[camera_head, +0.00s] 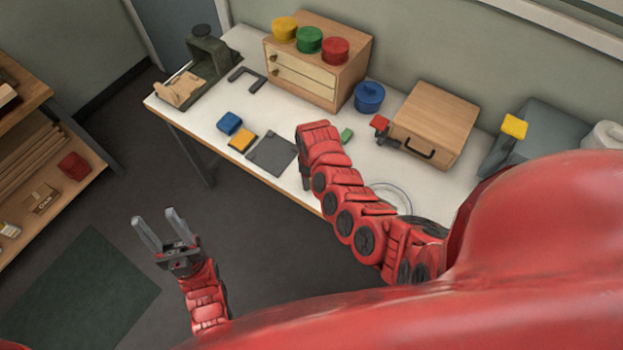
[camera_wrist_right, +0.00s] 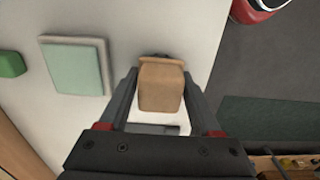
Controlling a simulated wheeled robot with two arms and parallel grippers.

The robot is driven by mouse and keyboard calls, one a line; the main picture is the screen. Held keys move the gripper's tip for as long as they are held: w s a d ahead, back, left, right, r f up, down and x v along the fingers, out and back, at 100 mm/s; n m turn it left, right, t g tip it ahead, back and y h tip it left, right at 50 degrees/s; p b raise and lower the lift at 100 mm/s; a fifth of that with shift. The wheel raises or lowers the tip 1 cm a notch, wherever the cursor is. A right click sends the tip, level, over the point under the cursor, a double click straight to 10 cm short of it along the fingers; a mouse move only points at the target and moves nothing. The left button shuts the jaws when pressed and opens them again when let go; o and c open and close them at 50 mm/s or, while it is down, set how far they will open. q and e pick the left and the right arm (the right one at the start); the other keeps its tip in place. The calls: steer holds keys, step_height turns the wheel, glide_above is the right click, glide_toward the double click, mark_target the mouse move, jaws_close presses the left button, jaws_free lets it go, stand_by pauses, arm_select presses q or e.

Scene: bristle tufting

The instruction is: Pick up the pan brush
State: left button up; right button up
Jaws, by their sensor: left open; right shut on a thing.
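In the right wrist view a brown wooden block, which looks like the pan brush (camera_wrist_right: 161,92), stands between the two fingers of my right gripper (camera_wrist_right: 160,78). The fingers are shut on its sides. A thin ledge and a small dark part show at its far end; bristles cannot be made out. In the head view my right gripper (camera_head: 306,178) is mostly hidden under my red wrist, near the front edge of the white table (camera_head: 215,155), and the brush is hidden there. My left gripper (camera_head: 155,217) is open and empty, over the floor in front of the table.
A dark grey plate (camera_head: 272,153), a yellow block (camera_head: 242,140) and a blue block (camera_head: 229,123) lie left of my right wrist. A small green block (camera_head: 347,135) and wooden box (camera_head: 434,122) are on its right. A pale green slab (camera_wrist_right: 73,68) lies beside the right gripper.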

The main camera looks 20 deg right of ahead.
steer(key=c, duration=0.5)
steer(key=shift+r, duration=0.1)
steer(key=shift+r+b, duration=0.65)
steer(key=shift+r, duration=0.2)
steer(key=shift+w+r+b, duration=0.1)
steer(key=shift+r+b, duration=0.35)
steer(key=shift+r, duration=0.1)
steer(key=s+a, duration=0.1)
steer(key=s, duration=0.1)
steer(key=s+a+b, duration=0.1)
steer(key=s, duration=0.1)
steer(key=s+r+b, duration=0.1)
steer(key=s, duration=0.2)
steer(key=shift+s+a, duration=0.1)
steer(key=shift+a, duration=0.3)
steer(key=s+a+r+p, duration=0.1)
steer(key=s+a, duration=0.1)
steer(key=s, duration=0.6)
steer(key=shift+a, duration=0.4)
